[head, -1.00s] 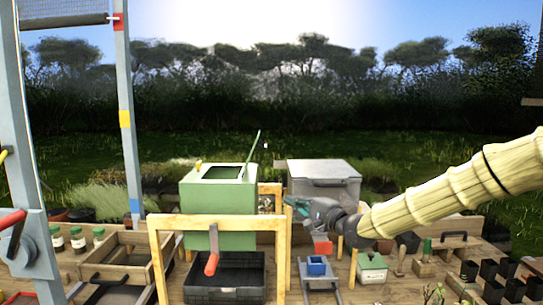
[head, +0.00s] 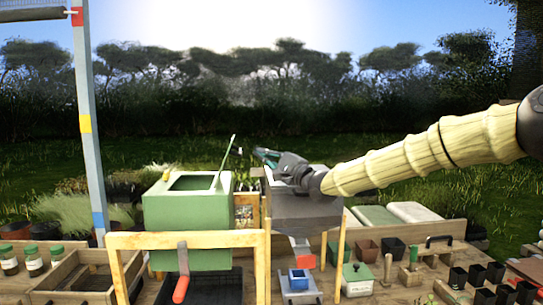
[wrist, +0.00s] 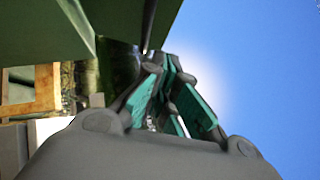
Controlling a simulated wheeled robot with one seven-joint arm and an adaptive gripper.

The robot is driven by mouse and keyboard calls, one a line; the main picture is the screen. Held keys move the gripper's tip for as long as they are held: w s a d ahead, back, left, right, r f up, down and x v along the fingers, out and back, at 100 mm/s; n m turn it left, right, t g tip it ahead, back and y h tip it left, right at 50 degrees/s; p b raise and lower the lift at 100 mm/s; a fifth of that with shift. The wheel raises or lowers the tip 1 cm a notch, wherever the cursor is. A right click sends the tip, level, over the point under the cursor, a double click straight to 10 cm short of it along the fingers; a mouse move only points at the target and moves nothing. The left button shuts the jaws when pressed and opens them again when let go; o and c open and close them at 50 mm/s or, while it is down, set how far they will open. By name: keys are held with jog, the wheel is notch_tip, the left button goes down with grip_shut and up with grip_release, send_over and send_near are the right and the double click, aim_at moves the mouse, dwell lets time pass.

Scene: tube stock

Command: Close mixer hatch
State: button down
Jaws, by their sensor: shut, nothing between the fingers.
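The mixer (head: 188,220) is a green box in a wooden frame at the left of the head view, with a dark opening in its top. Its green hatch (head: 224,165) stands raised at the right edge of the opening, seen nearly edge-on. My gripper (head: 264,155) is right of the raised hatch, at about its height, with a visible gap in the picture. Its teal fingers are shut and empty. They also show in the wrist view (wrist: 172,90), where green surfaces (wrist: 45,30) fill the upper left. Whether the fingertips touch the hatch cannot be told.
A grey hopper (head: 303,217) on wooden legs stands below and behind my gripper. A red-handled crank (head: 181,287) hangs at the mixer's front above a black crate (head: 226,284). Jars (head: 33,260), trays and pots cover the bench. The air above the mixer is clear.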

jog(key=w+a+r+p, duration=0.2)
jog(key=a+p, duration=0.1)
jog(key=a, duration=0.3)
jog(key=shift+w, duration=0.3)
jog(key=shift+s+r, duration=0.1)
jog(key=shift+r, duration=0.15)
